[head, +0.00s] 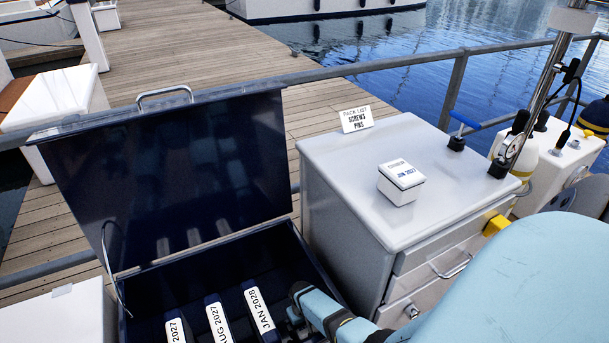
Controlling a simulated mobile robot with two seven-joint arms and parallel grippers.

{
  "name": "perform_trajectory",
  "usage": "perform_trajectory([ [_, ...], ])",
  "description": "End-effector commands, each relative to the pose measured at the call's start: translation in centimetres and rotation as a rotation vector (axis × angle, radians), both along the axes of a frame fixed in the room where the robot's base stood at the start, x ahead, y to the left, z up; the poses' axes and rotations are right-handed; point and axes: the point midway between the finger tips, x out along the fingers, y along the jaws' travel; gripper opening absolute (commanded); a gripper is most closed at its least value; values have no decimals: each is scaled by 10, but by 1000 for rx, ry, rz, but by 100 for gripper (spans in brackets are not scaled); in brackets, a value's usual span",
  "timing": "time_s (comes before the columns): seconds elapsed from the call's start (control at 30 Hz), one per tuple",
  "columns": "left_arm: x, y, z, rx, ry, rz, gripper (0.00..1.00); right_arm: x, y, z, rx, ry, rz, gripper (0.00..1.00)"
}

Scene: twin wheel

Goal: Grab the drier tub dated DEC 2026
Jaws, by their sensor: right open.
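An open dark blue case (190,262) stands at the bottom, its lid raised. In it are several tubs with white date labels: one ending in 2027 (176,330), one reading AUG 2027 (217,322) and one reading JAN 2028 (259,310). The lower picture edge cuts them off. I can read no DEC 2026 label. My right gripper (307,312) is at the case's right end, just right of the JAN 2028 tub. It is open; its fingers are partly cut off, and what lies under them is hidden. My left gripper is out of view.
A grey drawer cabinet (330,175) stands right of the case. On it are a white lidded box (401,182), its label seemingly JUN 2027, and a pack list card (356,119) reading screws and pins. A metal rail (400,68) runs behind. My right arm covers the lower right.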

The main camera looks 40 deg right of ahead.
Motion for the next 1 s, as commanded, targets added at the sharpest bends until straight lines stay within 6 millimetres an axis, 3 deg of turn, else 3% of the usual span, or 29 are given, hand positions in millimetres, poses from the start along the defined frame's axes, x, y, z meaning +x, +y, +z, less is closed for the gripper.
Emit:
perform_trajectory([
  [0.27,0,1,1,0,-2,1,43,0,0,0,0,-1,0,100],
  [0.57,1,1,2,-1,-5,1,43,0,0,0,0,-1,0,37],
  [0.87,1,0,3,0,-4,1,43,1,0,3,-1,-3,0,37],
  [1.0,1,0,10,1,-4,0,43,1,0,14,-1,-3,0,37],
])
